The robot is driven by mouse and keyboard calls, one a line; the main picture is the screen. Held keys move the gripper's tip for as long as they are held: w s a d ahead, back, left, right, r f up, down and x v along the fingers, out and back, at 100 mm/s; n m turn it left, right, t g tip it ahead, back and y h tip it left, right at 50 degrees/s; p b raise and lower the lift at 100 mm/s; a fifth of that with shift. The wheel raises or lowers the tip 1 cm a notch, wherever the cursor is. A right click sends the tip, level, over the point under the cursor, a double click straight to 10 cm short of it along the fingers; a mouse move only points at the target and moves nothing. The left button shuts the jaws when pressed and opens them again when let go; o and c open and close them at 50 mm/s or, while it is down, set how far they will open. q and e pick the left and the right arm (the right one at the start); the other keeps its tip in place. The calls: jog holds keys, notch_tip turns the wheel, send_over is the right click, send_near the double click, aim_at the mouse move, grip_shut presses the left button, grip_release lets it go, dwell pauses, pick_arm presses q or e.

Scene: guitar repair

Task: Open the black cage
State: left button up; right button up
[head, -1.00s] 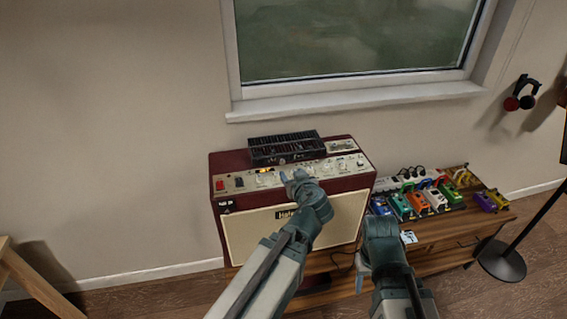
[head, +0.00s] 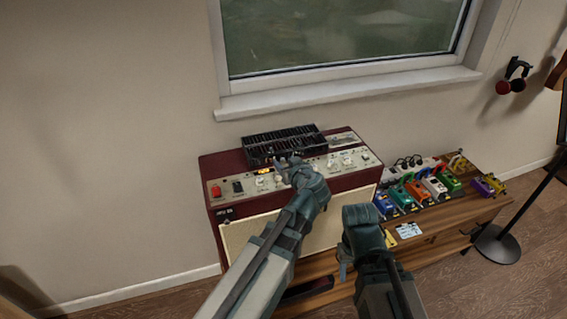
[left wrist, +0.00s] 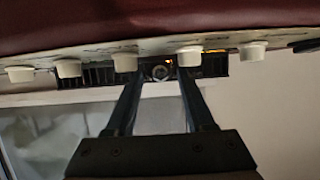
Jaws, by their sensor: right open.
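The black cage (head: 283,143) is a low slatted box on top of the dark red amplifier (head: 228,164); no gap under a lid is visible. My left gripper (head: 287,163) is at the cage's front side, above the knob panel. In the left wrist view, the cage (left wrist: 212,65) shows as a dark strip behind the white knobs. The left gripper's two fingers (left wrist: 157,75) are apart there, with a small round metal piece on the cage between them. I cannot tell whether they touch it. My right gripper (head: 345,262) is open and low in front of the amplifier, away from the cage.
The knob panel (head: 328,165) runs along the amplifier's front top edge. The window sill (head: 350,93) is behind and above. Several coloured pedals (head: 417,190) stand on the wooden bench (head: 455,220) to the right. A black stand (head: 497,243) is at the far right.

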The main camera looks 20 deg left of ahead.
pick_arm(q)
grip_shut()
dwell(1.2)
